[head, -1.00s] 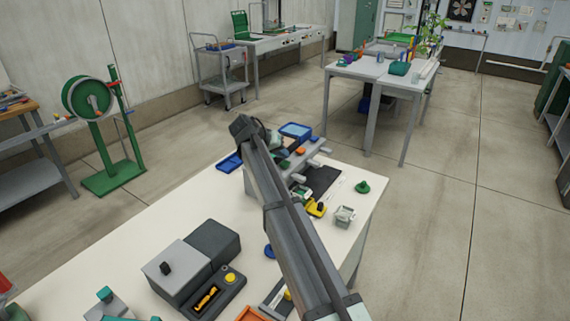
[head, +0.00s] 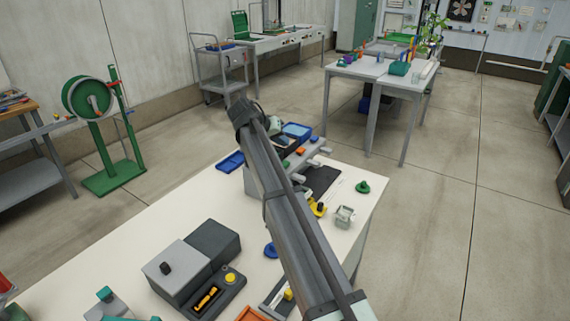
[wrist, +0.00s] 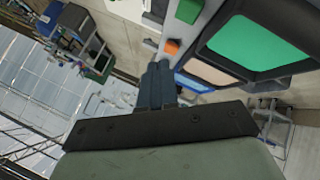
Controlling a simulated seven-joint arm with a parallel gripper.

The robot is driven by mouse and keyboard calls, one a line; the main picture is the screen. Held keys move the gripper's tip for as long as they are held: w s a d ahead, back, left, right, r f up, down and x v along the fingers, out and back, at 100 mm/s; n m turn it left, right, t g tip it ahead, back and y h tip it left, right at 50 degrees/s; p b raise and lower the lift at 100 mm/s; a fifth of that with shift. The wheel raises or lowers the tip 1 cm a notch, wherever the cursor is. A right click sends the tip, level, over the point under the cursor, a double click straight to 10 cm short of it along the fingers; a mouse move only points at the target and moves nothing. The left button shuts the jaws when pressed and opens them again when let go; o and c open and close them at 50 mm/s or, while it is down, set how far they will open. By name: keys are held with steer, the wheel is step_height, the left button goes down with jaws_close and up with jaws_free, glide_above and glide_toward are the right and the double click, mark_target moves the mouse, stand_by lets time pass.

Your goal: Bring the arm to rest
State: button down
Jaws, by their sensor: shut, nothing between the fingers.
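My arm reaches up from the bottom of the head view, over the white workbench (head: 140,235), to a dark joint near the bench's far edge. My gripper (wrist: 158,68) shows in the wrist view with its two dark fingers together and nothing between them. In the head view I cannot make out the fingers behind the arm. In the wrist view, a dark-framed panel with a green face (wrist: 255,45), an orange block (wrist: 172,47) and a green block (wrist: 189,11) lie beyond and to the right of the fingertips. I see no contact with them.
The bench holds a grey box (head: 178,268), a dark box (head: 213,243), a blue tray (head: 230,162), a green knob-like piece (head: 362,187) and a small grey-green fitting (head: 344,216). A green reel stand (head: 95,105) stands on the floor at left. The floor right of the bench is clear.

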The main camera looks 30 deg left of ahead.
stand_by(0.5)
steer(key=w+d+f+m+g+h, duration=0.1)
steer(key=w+d+f+m+g, duration=0.1)
steer(key=w+d+f, duration=0.85)
steer(key=w+d+f+m+g+h, duration=0.1)
steer(key=w+d+f, duration=0.2)
steer(key=d+f, duration=0.8)
steer(key=w+d+f+m+g+h, duration=0.15)
steer(key=w+d+f, duration=0.4)
steer(key=d, duration=1.15)
steer(key=s+d+f+g+y, duration=0.1)
steer(key=s+d+f+g, duration=0.2)
steer(key=s+d+f, duration=0.95)
steer(key=s+d+f+g+y, duration=0.1)
steer(key=s+d+f+g, duration=0.2)
steer(key=s+d+f, duration=1)
steer(key=s+d+f+g+y, duration=0.1)
steer(key=s+f, duration=0.1)
steer(key=s, duration=1.1)
steer(key=s+d+f+g+y, duration=0.1)
steer(key=s+f+g+y, duration=0.1)
steer(key=s, duration=1.1)
steer(key=s+d+f+g+y, duration=0.1)
steer(key=s+f, duration=0.3)
steer(key=s, duration=0.9)
steer(key=shift+s+d+f+m+g, duration=0.2)
steer(key=shift+s+f+m+g, duration=0.1)
steer(key=shift+m+g, duration=0.2)
